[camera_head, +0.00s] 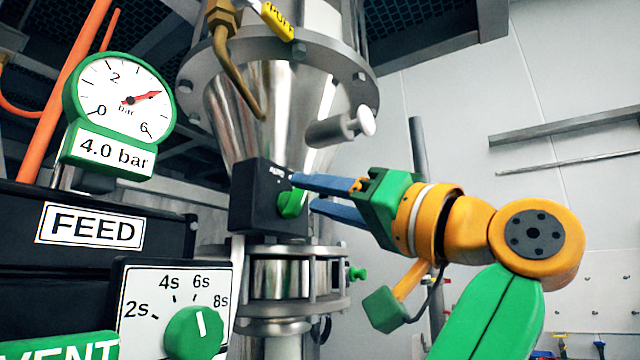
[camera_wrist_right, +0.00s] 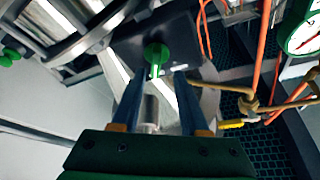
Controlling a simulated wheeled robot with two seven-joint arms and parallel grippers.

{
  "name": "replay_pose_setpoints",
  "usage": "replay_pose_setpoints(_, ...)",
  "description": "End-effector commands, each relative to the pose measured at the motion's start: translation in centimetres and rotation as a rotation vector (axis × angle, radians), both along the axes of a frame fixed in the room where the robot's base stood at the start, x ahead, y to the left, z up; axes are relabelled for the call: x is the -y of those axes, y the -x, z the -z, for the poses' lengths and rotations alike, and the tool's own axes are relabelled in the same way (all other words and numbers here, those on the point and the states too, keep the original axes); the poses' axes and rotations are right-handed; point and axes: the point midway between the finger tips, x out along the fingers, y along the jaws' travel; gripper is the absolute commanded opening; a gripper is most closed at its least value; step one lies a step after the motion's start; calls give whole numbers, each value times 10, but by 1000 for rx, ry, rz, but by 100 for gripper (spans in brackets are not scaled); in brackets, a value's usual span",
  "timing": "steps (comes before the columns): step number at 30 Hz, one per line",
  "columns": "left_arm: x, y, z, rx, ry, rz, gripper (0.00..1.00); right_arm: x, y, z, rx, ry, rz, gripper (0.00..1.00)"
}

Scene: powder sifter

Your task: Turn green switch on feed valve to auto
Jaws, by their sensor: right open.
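The green switch (camera_head: 291,204) is a small knob on the face of a black box (camera_head: 262,188) on the feed valve, below the steel cone. A small white label shows at the top of the box face. My right gripper (camera_head: 302,192) is open, with its two blue fingers pointing left at the box. In the head view the fingertips lie above and below the switch. In the right wrist view the green switch (camera_wrist_right: 156,56) shows between the two fingers, near their tips. I cannot tell whether a finger touches it. My left gripper is not in view.
A FEED panel (camera_head: 95,226), a green timer knob (camera_head: 194,332) and a green pressure gauge (camera_head: 119,101) stand at the left. A steel cylinder with a white end (camera_head: 343,127) juts out just above my right gripper. A flanged pipe section (camera_head: 290,279) sits below the box.

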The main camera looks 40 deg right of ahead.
Motion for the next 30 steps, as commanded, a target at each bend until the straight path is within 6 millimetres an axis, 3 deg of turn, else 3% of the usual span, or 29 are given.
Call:
replay_pose_setpoints(3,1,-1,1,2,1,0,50,0,0,1,-1,0,0,45)
replay_pose_setpoints(8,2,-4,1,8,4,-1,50,0,0,1,-1,0,0,2)
replay_pose_setpoints(9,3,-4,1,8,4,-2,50,0,0,1,-2,0,0,0)
replay_pose_setpoints(20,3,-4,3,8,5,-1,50,0,0,2,6,22,1,0)
replay_pose_setpoints(30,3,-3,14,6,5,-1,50,2,0,4,88,219,4,0)
